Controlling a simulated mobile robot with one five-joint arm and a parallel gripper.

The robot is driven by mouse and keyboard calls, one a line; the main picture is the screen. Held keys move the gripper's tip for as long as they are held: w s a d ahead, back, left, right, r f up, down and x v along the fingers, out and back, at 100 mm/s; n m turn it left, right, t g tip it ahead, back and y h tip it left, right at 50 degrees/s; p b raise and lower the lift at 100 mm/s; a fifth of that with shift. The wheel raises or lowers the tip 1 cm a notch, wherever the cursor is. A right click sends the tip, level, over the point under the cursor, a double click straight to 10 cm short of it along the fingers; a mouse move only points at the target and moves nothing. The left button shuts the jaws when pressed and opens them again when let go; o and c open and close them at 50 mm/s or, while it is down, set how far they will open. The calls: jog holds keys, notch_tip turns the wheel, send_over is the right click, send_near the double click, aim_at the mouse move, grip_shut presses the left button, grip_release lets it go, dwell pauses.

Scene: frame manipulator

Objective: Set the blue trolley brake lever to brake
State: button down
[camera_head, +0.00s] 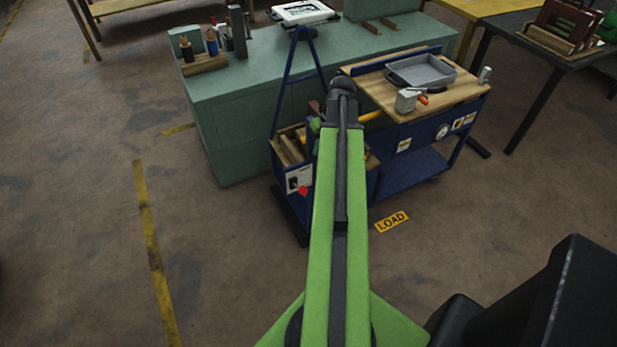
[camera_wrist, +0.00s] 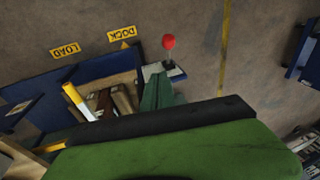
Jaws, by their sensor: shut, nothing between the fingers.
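The blue trolley (camera_head: 405,150) stands in front of the green bench, with a wooden top and an open bin at its left end. The brake lever has a red knob (camera_head: 303,190) beside a white plate (camera_head: 306,174) on the trolley's near left end. In the head view my arm hides part of the trolley.
The bin holds wooden blocks (camera_wrist: 122,100) and a yellow-handled tool (camera_wrist: 75,98).

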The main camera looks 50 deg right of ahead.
jog(key=b, duration=1.1)
send_near(299, 187)
jog(key=d+f, duration=0.4)
jog(key=a+f, duration=0.1)
jog(key=a+b, duration=0.1)
jog(key=a, duration=0.1)
jog(key=shift+f, duration=0.35)
